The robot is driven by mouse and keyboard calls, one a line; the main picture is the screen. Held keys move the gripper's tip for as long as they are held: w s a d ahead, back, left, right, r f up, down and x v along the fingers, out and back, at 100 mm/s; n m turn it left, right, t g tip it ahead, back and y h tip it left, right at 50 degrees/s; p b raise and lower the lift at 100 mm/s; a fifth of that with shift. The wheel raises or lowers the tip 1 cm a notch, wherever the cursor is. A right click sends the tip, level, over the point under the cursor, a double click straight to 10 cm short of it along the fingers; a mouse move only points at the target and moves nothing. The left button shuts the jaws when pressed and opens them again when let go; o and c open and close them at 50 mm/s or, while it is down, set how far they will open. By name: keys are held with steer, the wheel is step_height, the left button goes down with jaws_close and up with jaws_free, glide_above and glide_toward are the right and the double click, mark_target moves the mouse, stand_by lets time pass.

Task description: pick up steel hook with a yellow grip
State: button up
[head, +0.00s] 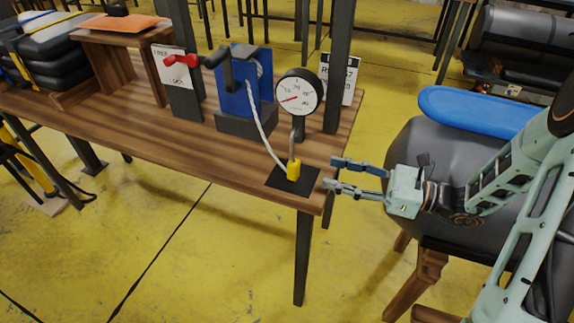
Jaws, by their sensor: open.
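The steel hook with its yellow grip (293,170) stands upright near the right front corner of the wooden table, over a black mat (279,185). Its thin steel part rises from the grip towards a round dial gauge (298,93). A pale rope (260,127) runs from the blue winch (238,85) down to the grip. My gripper (333,173) is open and empty, to the right of the yellow grip and apart from it. Its two fingers point left, at about the grip's height in the picture, near the table's right edge.
A grey inflatable boat (412,150) with a blue board (480,111) lies on a wooden stand at right. Yellow floor is clear in front.

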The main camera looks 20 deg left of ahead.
mark_target(299, 166)
steer(key=a, duration=0.4)
steer(key=shift+w+a+r, duration=0.1)
steer(key=shift+w+a, duration=0.05)
steer(key=shift+a, duration=0.2)
steer(key=a+b, duration=0.1)
steer(key=a, duration=0.4)
steer(key=shift+a+b, duration=0.3)
steer(key=shift+a, duration=0.2)
steer(key=shift+c, duration=0.6)
jaws_close()
